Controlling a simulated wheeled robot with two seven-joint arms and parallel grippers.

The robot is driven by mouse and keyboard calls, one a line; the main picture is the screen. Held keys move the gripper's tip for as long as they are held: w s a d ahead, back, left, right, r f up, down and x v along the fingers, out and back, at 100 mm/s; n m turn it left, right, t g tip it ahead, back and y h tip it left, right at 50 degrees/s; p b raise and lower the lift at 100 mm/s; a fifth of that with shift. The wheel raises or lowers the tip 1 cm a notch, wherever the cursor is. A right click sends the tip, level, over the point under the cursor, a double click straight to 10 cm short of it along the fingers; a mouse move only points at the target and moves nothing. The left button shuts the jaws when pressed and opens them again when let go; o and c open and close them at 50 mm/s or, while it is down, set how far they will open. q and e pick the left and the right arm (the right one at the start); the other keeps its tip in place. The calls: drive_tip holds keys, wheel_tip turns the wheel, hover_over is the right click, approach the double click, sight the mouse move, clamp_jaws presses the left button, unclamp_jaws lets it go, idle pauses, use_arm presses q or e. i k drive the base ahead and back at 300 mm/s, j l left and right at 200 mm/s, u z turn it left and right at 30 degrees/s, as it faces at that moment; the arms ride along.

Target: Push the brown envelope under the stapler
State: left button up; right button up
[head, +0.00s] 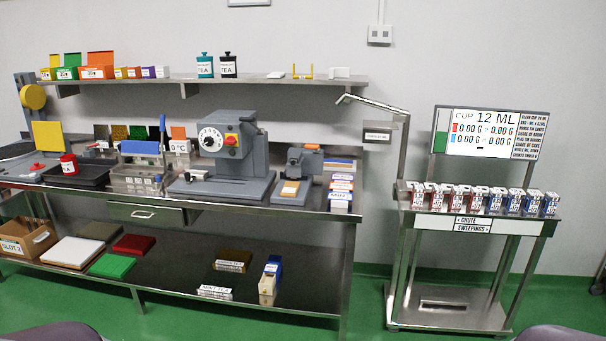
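A small grey machine, which looks like the stapler (304,160), stands on the upper worktop right of the larger dial machine. A small tan-brown piece with a pale patch, which looks like the brown envelope (291,188), lies at the front of its base. It lies in front of the machine's head, and I cannot tell whether its far edge reaches beneath it. Neither of my grippers shows in the head view.
A large grey machine with a dial (231,150) stands close on the left. Small labelled packs (341,186) stand close on the right, near the worktop's end. A separate steel stand (470,221) holds a row of red and blue boxes.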

sight(290, 189)
drive_tip(key=i+u, duration=0.1)
drive_tip(key=i, duration=0.8)
drive_tip(key=i+l+u, duration=0.1)
drive_tip(key=i, duration=0.75)
drive_tip(key=i+l+u, duration=0.2)
drive_tip(key=i+u, duration=0.2)
drive_tip(key=i+l+u, duration=0.75)
drive_tip(key=i, duration=0.1)
